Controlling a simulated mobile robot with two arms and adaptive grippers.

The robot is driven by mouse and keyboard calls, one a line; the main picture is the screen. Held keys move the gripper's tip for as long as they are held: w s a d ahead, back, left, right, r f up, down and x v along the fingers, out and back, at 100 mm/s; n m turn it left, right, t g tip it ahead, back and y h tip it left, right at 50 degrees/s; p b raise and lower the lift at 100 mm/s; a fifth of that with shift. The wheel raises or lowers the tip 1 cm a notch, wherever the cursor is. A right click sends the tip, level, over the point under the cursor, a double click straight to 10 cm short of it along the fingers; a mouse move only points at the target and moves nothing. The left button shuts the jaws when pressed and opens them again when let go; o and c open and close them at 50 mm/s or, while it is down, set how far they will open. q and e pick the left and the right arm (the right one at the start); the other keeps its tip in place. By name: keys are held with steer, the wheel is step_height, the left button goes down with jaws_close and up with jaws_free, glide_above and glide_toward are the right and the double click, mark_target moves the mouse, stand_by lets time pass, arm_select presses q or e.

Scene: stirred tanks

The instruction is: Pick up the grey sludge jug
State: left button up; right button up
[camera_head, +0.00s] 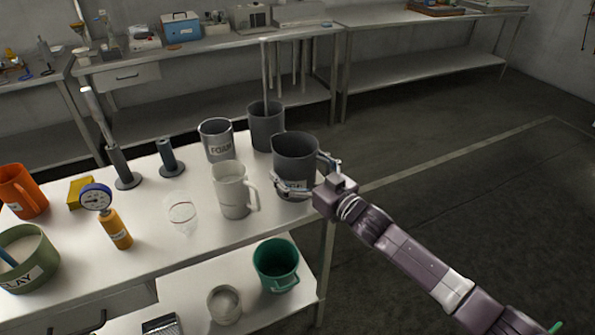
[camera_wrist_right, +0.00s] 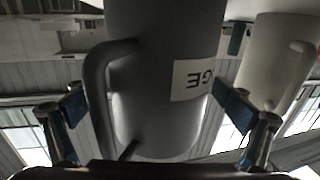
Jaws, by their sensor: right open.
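The grey sludge jug (camera_head: 295,155) stands upright near the right end of the table. Its label is partly hidden by my gripper in the head view. My right gripper (camera_head: 308,178) is open at the jug's right side, with one finger on the near side and one on the far side. In the right wrist view the grey jug (camera_wrist_right: 160,75) fills the middle between the open fingers (camera_wrist_right: 155,120), with its handle towards the left finger and the letters "GE" showing. I cannot tell whether the fingers touch it. My left gripper is not in view.
A white jug (camera_head: 232,190) stands close left of the grey jug. A foam jug (camera_head: 217,140) and a dark grey vessel (camera_head: 266,127) stand behind. A green jug (camera_head: 276,265) is on the lower shelf. Floor to the right is clear.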

steer(key=shift+c, duration=0.2)
steer(key=c, duration=1.3)
steer(key=shift+r, duration=0.1)
steer(key=shift+c, duration=0.7)
steer(key=shift+r, duration=0.1)
